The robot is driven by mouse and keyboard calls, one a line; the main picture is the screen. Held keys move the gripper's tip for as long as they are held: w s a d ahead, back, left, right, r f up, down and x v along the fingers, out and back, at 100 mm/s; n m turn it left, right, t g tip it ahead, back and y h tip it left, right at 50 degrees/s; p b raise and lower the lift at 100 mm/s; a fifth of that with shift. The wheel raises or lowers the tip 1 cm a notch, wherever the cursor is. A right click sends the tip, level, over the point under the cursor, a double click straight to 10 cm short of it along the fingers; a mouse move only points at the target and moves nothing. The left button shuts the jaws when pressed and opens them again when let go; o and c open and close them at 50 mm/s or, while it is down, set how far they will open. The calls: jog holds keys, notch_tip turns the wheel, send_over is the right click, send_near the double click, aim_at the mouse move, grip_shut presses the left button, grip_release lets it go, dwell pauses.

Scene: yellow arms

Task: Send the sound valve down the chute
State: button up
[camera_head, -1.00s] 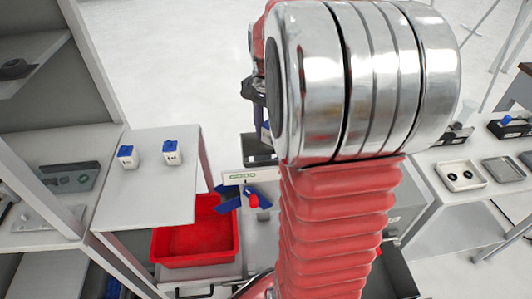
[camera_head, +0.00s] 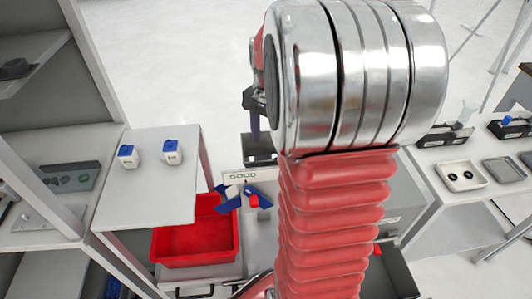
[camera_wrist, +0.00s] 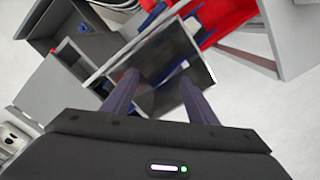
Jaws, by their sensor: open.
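In the head view my gripper (camera_head: 254,118) points down just above a dark, open chute mouth (camera_head: 259,158), behind the GOOD sign (camera_head: 243,176). In the wrist view its two fingers (camera_wrist: 160,100) are apart with nothing between them, over the dark chute (camera_wrist: 155,72). A small white piece (camera_head: 232,190) shows among blue parts below the sign; it looks like a valve, but its outline is unclear. Two white valves with blue tops, a left one (camera_head: 128,157) and a right one (camera_head: 172,152), stand upright on the grey shelf (camera_head: 150,195).
A red bin (camera_head: 195,245) stands below the sign, left of my arm. Blue flaps with a red knob (camera_head: 254,201) sit above its right edge. A side table (camera_head: 465,155) with trays is at right. A shelf unit (camera_head: 60,150) borders the left.

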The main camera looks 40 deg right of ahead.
notch_tip(320, 180, up, 14)
jog(key=shift+f, duration=0.15)
dwell(0.7)
dwell(0.9)
